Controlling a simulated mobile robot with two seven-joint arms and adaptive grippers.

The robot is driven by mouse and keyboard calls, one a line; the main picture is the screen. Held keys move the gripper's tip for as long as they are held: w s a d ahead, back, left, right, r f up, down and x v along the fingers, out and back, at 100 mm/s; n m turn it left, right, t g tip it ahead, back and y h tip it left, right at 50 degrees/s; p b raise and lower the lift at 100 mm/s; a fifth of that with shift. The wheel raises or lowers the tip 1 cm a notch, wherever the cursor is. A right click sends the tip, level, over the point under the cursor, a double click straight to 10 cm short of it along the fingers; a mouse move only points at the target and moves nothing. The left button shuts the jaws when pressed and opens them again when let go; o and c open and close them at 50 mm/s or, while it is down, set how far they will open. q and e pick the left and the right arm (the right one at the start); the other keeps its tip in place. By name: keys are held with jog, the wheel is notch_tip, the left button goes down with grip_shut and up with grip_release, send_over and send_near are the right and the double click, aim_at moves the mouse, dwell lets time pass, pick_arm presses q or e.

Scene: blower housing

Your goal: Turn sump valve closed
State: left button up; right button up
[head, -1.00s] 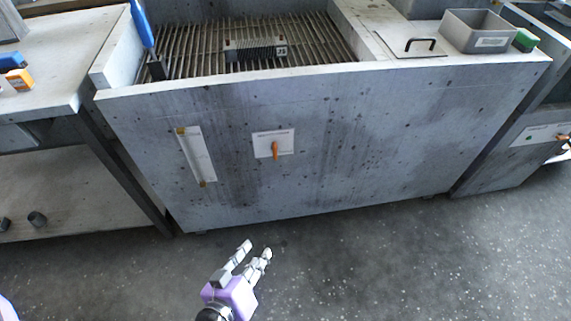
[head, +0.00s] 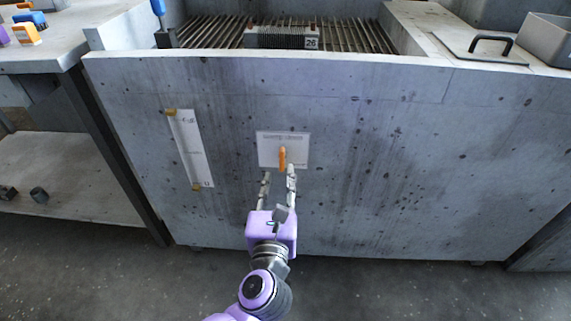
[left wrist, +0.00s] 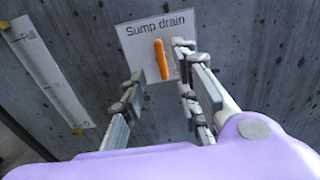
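The sump valve's orange handle (head: 282,158) stands upright on a white plate (head: 297,149) on the front wall of the grey tank. In the left wrist view the plate (left wrist: 140,35) reads "Sump drain", and the orange handle (left wrist: 163,60) is nearly vertical. My left gripper (head: 278,174) is open just below the handle in the head view. In the left wrist view its fingers (left wrist: 157,68) are spread to either side of the handle, the right one closer to it. I cannot tell whether either touches it. My right gripper is not in view.
A sight gauge strip (head: 190,149) is left of the valve plate, also in the left wrist view (left wrist: 47,69). Above is a grate (head: 215,32) with a finned block (head: 282,37). A black-handled lid (head: 478,48) is at right. The wall right of the valve is clear.

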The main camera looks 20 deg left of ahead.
aim_at(282, 161)
pick_arm(q)
jog(key=b+x, duration=0.1)
jog(key=x, duration=0.6)
grip_shut()
